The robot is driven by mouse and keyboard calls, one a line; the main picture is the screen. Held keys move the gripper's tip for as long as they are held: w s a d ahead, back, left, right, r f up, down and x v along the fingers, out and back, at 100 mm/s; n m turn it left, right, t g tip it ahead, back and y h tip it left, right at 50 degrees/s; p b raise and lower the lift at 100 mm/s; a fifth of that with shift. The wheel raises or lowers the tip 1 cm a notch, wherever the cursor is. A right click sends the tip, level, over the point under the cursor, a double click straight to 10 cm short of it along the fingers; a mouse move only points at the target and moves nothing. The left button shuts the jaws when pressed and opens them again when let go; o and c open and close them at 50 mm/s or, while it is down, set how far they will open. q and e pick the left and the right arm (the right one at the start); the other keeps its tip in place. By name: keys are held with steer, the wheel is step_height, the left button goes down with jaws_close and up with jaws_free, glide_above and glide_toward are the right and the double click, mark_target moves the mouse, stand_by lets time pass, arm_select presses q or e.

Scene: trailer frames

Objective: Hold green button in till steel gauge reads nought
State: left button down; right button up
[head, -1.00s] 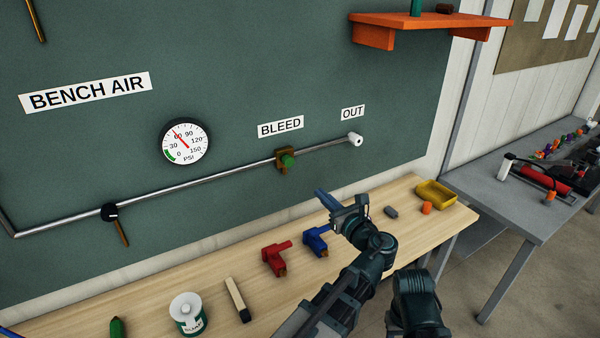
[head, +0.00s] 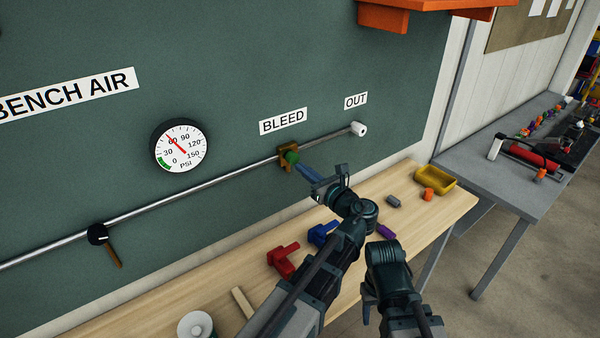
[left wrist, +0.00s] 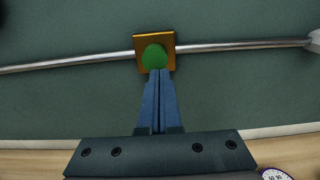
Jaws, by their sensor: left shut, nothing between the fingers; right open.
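The green button (head: 292,157) sits on a brass block on the pipe under the BLEED label. It also shows in the left wrist view (left wrist: 154,57). My left gripper (head: 298,168) is shut and empty, its blue fingertips (left wrist: 158,72) at the button's lower edge; I cannot tell whether they touch it. The round gauge (head: 181,146) on the green wall has a white face and dark rim, and its red needle points near 60. My right gripper (head: 367,305) is low in the head view, open, mostly hidden by its own wrist and away from the wall.
A black valve with a brown lever (head: 98,234) is on the pipe at left. A red fitting (head: 283,260), a blue fitting (head: 321,235), a purple-rimmed dial (left wrist: 275,174) and a yellow tray (head: 436,178) are on the bench below. An orange shelf (head: 420,17) overhangs at upper right.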

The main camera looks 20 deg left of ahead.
arm_select(q)
steer(key=shift+w+a, duration=0.1)
steer(key=shift+w, duration=0.05)
steer(key=shift+x, duration=0.85)
steer(key=shift+w+a+r, duration=0.1)
steer(key=shift+r, duration=0.1)
stand_by(1.1)
